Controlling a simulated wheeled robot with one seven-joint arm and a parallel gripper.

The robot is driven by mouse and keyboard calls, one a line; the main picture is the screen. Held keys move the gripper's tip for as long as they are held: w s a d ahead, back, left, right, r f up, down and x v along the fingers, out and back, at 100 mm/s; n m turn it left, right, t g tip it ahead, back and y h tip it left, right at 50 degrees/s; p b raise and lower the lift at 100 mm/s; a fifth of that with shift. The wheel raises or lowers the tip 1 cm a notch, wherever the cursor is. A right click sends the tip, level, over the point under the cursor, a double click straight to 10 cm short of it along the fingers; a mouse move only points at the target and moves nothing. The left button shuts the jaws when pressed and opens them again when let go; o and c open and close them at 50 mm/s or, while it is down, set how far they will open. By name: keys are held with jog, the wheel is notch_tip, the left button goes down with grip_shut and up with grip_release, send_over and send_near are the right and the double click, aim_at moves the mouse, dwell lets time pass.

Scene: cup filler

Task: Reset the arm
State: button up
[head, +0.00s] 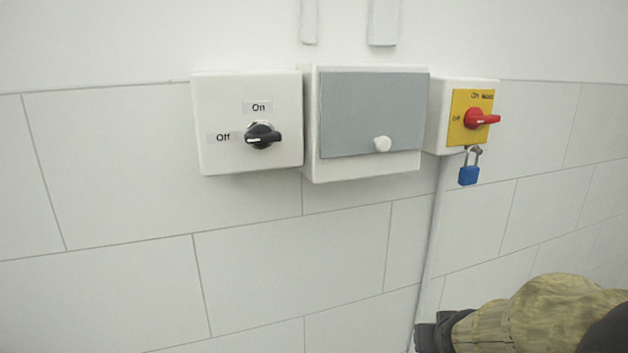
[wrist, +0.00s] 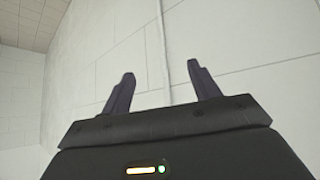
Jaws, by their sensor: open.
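My gripper (wrist: 157,80) shows in the wrist view with its two dark fingers apart and nothing between them. It faces a pale tiled wall with a thin vertical conduit. In the head view, part of my arm (head: 540,315), in a tan patterned cover with dark ends, shows at the lower right. It is below and apart from the wall boxes. The fingertips cannot be made out in the head view.
On the wall hang a white box with a black rotary switch (head: 262,135), a box with a grey cover (head: 365,110) and white knob (head: 382,144), and a yellow panel with a red switch (head: 480,118). A blue padlock (head: 468,175) hangs below it. The lower left wall is clear.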

jog(key=s+a+f+n+g+y, duration=0.1)
jog(key=s+a+f+g, duration=0.4)
jog(key=s+a+f, duration=0.3)
jog(key=s, duration=0.2)
jog(key=shift+s+a+f+g+y, duration=0.15)
jog(key=shift+s+a+g+y, duration=0.15)
jog(key=shift+s+a+y, duration=0.1)
jog(key=shift+w, duration=0.1)
dwell(1.4)
